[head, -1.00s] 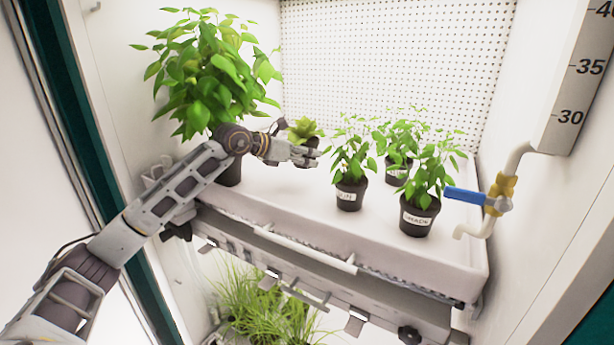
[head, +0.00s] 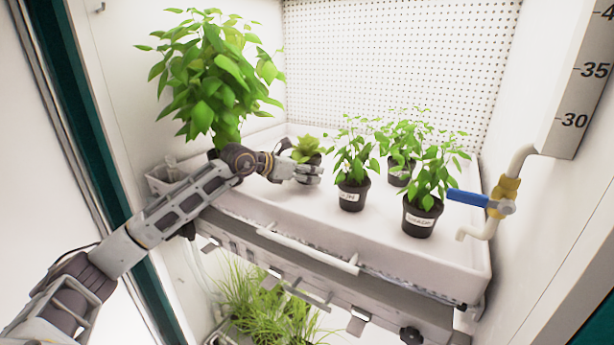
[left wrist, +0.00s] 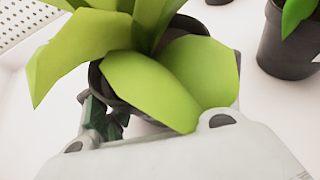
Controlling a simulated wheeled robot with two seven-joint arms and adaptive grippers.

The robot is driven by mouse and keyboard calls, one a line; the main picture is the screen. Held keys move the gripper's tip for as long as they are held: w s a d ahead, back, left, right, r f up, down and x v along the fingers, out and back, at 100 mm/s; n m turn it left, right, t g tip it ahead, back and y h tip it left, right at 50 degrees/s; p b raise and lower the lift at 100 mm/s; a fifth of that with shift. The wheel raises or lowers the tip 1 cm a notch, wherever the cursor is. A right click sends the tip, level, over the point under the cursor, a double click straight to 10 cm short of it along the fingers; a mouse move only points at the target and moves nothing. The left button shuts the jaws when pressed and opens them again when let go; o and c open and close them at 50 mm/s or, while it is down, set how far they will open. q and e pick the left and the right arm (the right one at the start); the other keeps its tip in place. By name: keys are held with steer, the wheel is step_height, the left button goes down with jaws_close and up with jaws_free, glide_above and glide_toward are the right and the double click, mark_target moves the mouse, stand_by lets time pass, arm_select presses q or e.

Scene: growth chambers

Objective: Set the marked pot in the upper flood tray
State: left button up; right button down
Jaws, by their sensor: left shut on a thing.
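My left gripper (head: 307,173) is shut on a small dark pot (left wrist: 120,100) holding a plant with broad yellow-green leaves (head: 307,146). The pot is upright over the upper flood tray (head: 300,232), a white tray with a raised rim, towards its back left. I cannot tell whether its base touches the tray floor. In the left wrist view the leaves (left wrist: 150,85) cover most of the pot and part of the fingers; no mark on this pot shows. My right gripper is not in view.
Two dark pots with white labels (head: 352,196) (head: 421,220) and another behind them (head: 400,172) stand right of my gripper. A tall leafy plant (head: 215,80) is at the left. A blue-handled valve (head: 480,200) juts in at the right. Grasses (head: 255,300) grow below.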

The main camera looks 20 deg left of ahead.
arm_select(q)
steer(key=shift+f, duration=0.8)
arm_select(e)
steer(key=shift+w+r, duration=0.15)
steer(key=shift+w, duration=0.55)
arm_select(q)
steer(key=shift+f, duration=0.15)
steer(key=o, duration=1.2)
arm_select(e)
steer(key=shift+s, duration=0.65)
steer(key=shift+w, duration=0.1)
